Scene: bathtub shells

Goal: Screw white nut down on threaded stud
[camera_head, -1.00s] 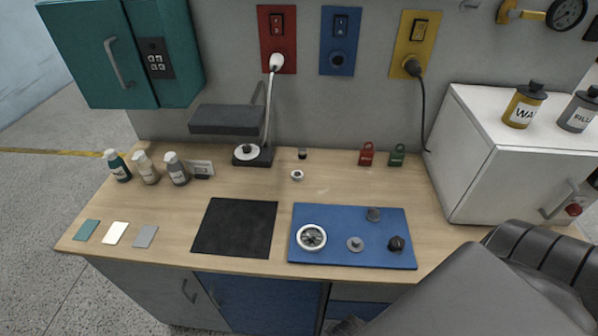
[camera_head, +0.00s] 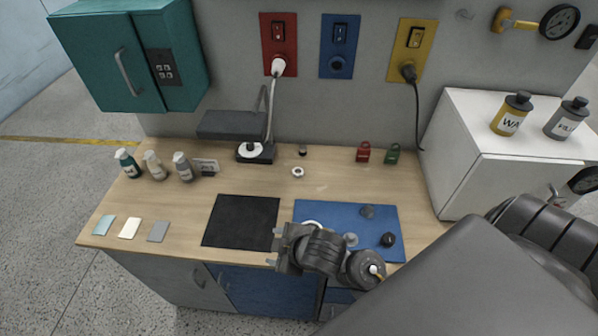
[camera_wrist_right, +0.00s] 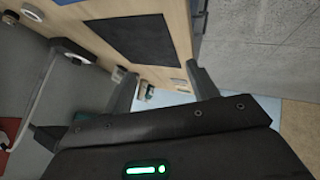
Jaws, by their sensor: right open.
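A small white ring-shaped piece (camera_head: 298,172), which looks like the white nut, lies on the wooden desk behind the blue panel. A small dark upright piece (camera_head: 303,150) stands just behind it; I cannot tell whether it is the threaded stud, as no thread shows. My right gripper (camera_head: 274,247) is open and empty above the desk's front, over the gap between the black mat and the blue panel, apart from the white piece. Its spread fingers also show in the wrist view (camera_wrist_right: 160,78). My left gripper is not in view.
The black mat (camera_head: 240,221) lies left of the blue panel (camera_head: 340,211), whose round dial is mostly hidden by my gripper. A lamp (camera_head: 255,152), several bottles, red and green padlocks (camera_head: 363,152) and a white cabinet (camera_head: 460,155) border the desk.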

